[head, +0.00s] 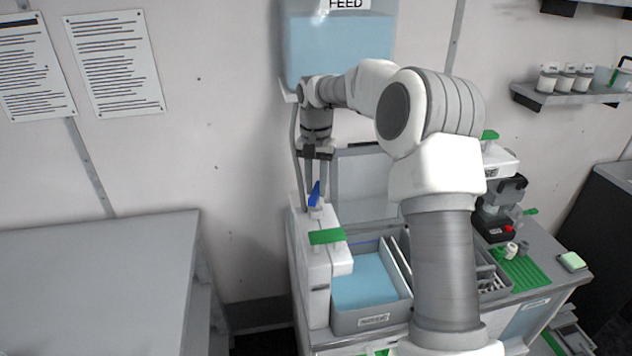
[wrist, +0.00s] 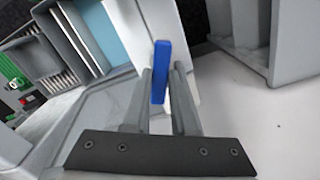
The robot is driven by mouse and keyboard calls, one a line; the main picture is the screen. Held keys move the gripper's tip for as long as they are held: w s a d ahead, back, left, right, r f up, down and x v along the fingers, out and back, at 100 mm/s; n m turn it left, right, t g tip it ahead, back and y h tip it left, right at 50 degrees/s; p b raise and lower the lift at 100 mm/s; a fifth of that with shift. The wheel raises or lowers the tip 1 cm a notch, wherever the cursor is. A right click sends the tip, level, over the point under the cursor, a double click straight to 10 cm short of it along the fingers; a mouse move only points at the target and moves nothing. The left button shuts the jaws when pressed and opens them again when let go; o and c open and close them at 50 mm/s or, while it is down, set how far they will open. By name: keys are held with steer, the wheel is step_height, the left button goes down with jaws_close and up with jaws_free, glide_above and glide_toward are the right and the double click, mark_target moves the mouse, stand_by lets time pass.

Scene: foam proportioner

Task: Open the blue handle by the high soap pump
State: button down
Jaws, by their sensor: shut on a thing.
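The blue handle (head: 316,192) is a short bar at the top of a white pump body (head: 317,262). It stands close to upright in the head view, leaning slightly. My gripper (head: 316,194) reaches down to it from above, its fingers shut on the handle. In the wrist view, the blue handle (wrist: 161,73) lies between the two grey fingertips of my gripper (wrist: 163,78). The handle's base and pivot are not clearly visible.
A green handle (head: 327,237) sits lower on the same body, beside a grey basin of blue liquid (head: 365,282). A blue feed tank (head: 340,48) hangs above my wrist. A grey table (head: 95,270) stands left. More equipment (head: 497,195) is right, partly behind my arm.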

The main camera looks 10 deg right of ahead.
mark_target(316, 190)
steer(key=n+p, duration=0.1)
steer(key=n, duration=0.4)
stand_by(0.6)
steer(key=c, duration=0.7)
jaws_free()
steer(key=shift+r, duration=0.1)
step_height(316, 190, up, 17)
steer(key=shift+r+p, duration=0.15)
steer(key=shift+p, duration=0.3)
